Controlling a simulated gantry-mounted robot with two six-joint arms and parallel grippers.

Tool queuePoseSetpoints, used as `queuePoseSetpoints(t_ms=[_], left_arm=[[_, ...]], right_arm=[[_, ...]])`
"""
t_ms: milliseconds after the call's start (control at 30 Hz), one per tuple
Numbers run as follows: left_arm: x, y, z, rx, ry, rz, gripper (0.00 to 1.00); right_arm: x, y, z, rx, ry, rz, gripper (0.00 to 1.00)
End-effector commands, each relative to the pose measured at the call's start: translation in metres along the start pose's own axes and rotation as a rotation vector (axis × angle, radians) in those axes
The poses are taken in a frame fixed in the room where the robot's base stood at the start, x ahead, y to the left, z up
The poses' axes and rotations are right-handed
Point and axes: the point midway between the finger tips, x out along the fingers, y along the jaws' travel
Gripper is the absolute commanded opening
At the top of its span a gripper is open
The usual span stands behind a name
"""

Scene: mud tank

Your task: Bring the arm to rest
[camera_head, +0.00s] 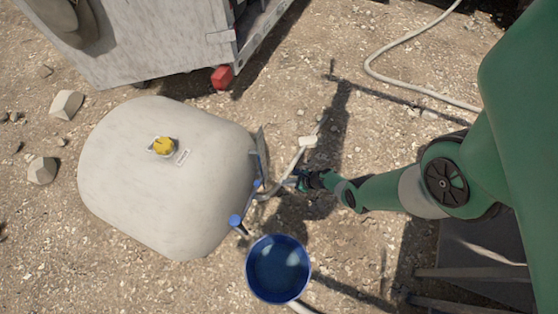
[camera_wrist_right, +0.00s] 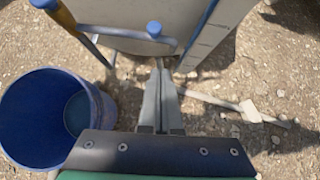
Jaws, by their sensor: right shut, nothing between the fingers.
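My right arm (camera_head: 400,190) is green and grey and comes in from the right in the head view. My right gripper (camera_head: 300,180) is at the right side of the pale tank (camera_head: 120,170), close to its pipework. Whether the fingers touch the pipework I cannot tell. My left gripper is not in view.
A blue bucket (camera_head: 250,271) stands on the gravel below the gripper; it also shows in the wrist view (camera_wrist_right: 18,115). A yellow cap (camera_head: 162,146) sits on the tank. A grey trailer-like box (camera_head: 150,45), a red block (camera_head: 222,77) and a pale hose (camera_head: 400,42) lie farther up.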

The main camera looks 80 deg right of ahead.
Motion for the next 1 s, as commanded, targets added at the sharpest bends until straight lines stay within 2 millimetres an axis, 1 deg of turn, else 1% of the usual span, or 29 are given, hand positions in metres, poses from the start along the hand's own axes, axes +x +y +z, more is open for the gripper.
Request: queuePoseSetpoints(t_ms=[33,133,700,800,833,867,900,967,1000], left_arm=[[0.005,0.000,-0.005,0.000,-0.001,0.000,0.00],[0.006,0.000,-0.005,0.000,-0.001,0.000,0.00],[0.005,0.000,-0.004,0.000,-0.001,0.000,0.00],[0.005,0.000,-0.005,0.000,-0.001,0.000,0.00],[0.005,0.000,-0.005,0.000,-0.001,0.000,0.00],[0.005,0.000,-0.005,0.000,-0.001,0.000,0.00],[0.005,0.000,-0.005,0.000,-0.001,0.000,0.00],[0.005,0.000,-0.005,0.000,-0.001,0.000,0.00],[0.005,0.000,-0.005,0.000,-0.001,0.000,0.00]], right_arm=[[-0.007,0.000,0.002,0.003,0.000,-0.002,0.00],[-0.010,0.000,0.000,0.001,0.000,0.000,0.00],[-0.009,0.000,-0.001,0.000,0.000,0.000,0.00],[-0.007,0.006,0.003,-0.019,-0.001,0.017,0.00],[-0.004,0.009,0.008,-0.039,-0.004,0.030,0.00],[0.000,0.011,0.017,-0.067,-0.011,0.043,0.00],[0.007,0.015,0.035,-0.121,-0.026,0.066,0.00],[0.017,0.016,0.074,-0.213,-0.069,0.086,0.00],[0.023,0.015,0.105,-0.279,-0.108,0.088,0.00]])
